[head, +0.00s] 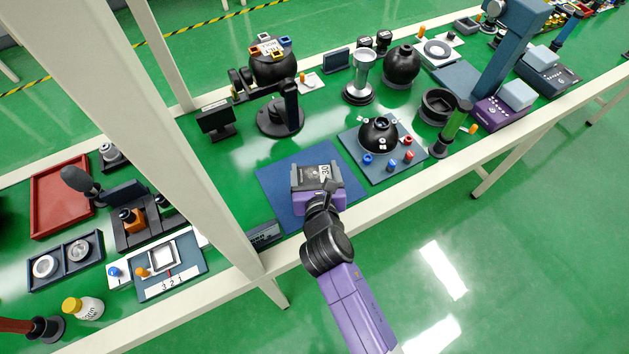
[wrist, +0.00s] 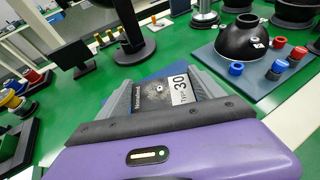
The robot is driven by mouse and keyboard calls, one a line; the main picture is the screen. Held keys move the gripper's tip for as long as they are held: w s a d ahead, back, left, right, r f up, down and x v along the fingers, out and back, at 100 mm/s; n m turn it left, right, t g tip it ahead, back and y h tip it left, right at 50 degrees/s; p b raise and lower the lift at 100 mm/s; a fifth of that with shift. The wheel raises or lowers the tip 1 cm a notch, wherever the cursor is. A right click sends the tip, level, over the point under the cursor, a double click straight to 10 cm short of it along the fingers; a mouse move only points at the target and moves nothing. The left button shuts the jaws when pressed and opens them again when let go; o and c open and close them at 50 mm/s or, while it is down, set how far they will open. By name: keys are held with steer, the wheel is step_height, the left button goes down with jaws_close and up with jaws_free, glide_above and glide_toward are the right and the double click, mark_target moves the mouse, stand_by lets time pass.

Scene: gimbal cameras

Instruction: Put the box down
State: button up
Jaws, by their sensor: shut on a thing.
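The box (wrist: 160,95) is dark grey with a white label reading 30, and it sits between the fingers of my gripper (wrist: 165,100) in the wrist view. In the head view my gripper (head: 318,178) is shut on the box (head: 316,172) over the blue mat (head: 275,184) on the green table. The fingers hide the box's sides, and its underside is hidden. I cannot tell whether the box touches the mat.
A blue board (head: 408,162) with a black dome (head: 379,137) and small coloured knobs lies right of the mat. A black stand (head: 284,115) is behind it. A white post (head: 190,140) rises on the left. A small dark display (head: 264,235) sits at the mat's front left.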

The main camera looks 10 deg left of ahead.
mark_target(314, 181)
steer(key=shift+f+b, duration=0.65)
steer(key=shift+f, duration=1.75)
steer(key=shift+f, duration=0.15)
steer(key=o, duration=1.5)
steer(key=v, duration=1.2)
